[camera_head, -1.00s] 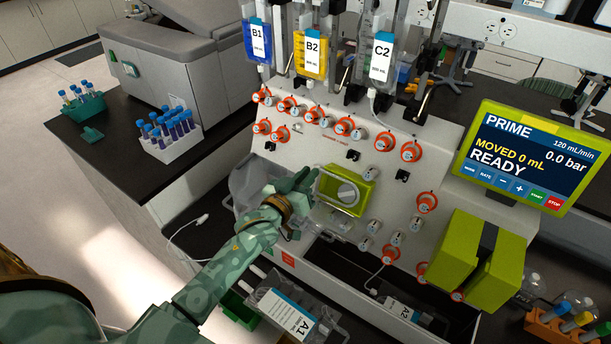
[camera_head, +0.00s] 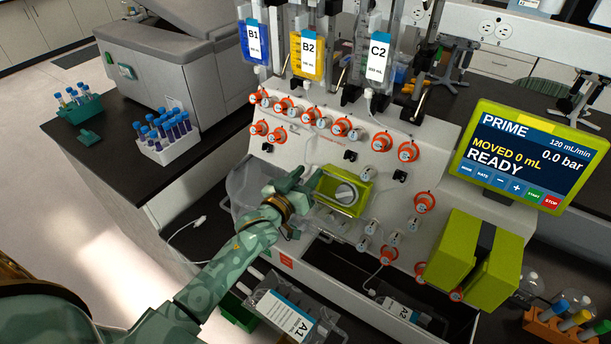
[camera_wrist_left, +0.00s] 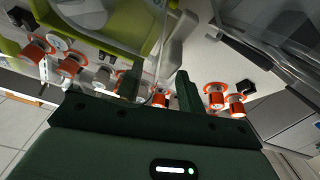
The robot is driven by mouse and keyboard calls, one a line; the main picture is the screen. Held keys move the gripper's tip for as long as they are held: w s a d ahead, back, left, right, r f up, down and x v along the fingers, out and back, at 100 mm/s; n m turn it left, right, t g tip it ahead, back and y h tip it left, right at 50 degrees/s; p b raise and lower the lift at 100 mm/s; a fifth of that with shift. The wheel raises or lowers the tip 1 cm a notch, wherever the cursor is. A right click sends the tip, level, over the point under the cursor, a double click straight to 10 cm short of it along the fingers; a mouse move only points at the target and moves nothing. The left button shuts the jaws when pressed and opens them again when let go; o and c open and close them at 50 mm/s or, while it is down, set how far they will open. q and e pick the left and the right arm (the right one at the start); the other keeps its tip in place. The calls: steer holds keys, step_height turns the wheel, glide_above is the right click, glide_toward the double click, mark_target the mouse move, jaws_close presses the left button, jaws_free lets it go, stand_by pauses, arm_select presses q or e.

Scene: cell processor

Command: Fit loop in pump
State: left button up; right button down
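The pump (camera_head: 343,192) is a lime-green housing with a round grey dial, on the sloped white panel. It shows partly at the upper left of the left wrist view (camera_wrist_left: 100,45). My left gripper (camera_head: 302,180) is at the pump's left side. In the left wrist view its two dark fingers (camera_wrist_left: 157,90) stand apart. A thin clear strand, perhaps the loop's tubing (camera_wrist_left: 161,55), shows beyond and between the fingertips. I cannot make out the whole loop in either view. My right gripper is not in view.
Orange-ringed valves (camera_head: 342,127) surround the pump. A lime-green block (camera_head: 496,274) and a screen reading PRIME, READY (camera_head: 525,155) are at the right. Bags B1, B2 and C2 (camera_head: 377,60) hang above. A clear container (camera_head: 250,190) stands left of my gripper. Bag A1 (camera_head: 289,315) lies below.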

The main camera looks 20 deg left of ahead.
arm_select(q)
steer(key=s+a, duration=0.1)
steer(key=s, duration=1.5)
steer(key=shift+a+r+p, duration=0.15)
steer(key=shift+a+p, duration=0.2)
steer(key=shift+s, duration=0.1)
